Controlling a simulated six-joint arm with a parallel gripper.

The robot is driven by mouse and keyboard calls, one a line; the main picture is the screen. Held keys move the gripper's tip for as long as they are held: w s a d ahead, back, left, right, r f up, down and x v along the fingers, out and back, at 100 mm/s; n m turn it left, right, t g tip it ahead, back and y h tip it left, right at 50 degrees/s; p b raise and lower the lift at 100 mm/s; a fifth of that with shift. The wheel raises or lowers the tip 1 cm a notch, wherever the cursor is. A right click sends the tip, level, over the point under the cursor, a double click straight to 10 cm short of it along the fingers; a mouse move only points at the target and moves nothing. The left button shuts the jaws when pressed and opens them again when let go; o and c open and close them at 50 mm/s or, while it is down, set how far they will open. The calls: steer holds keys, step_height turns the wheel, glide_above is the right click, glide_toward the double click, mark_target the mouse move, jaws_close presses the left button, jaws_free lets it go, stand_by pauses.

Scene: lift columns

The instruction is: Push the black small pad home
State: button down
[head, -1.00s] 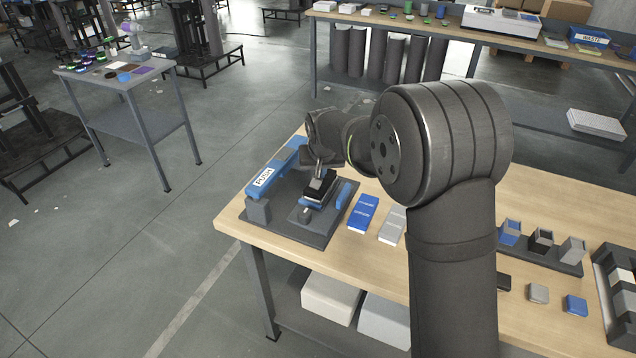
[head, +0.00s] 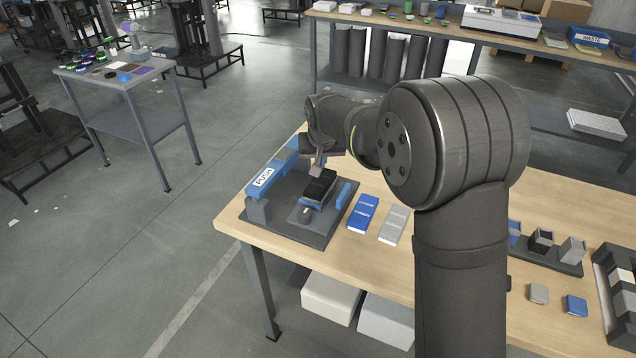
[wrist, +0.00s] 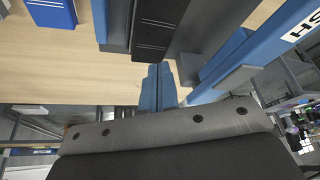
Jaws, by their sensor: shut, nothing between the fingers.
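The black small pad (head: 321,185) sits in the dark grey fixture (head: 287,224), on a blue piece, between a blue rail marked PUSH (head: 264,178) on the left and a small blue block (head: 345,194) on the right. My gripper (head: 316,171) is shut and empty, at the far end of the pad. In the wrist view the blue fingertips (wrist: 158,72) are together just short of the black pad's edge (wrist: 156,28). I cannot tell whether they touch it. The pad's far end is partly hidden by my gripper in the head view.
A blue pad (head: 363,213) and a grey pad (head: 393,224) lie on the wooden table right of the fixture. A holder with upright blocks (head: 541,240) stands further right, with small loose pads before it. My arm covers the middle of the table.

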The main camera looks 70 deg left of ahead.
mark_target(320, 181)
step_height(320, 181, up, 5)
steer(key=shift+f, duration=0.1)
stand_by(0.4)
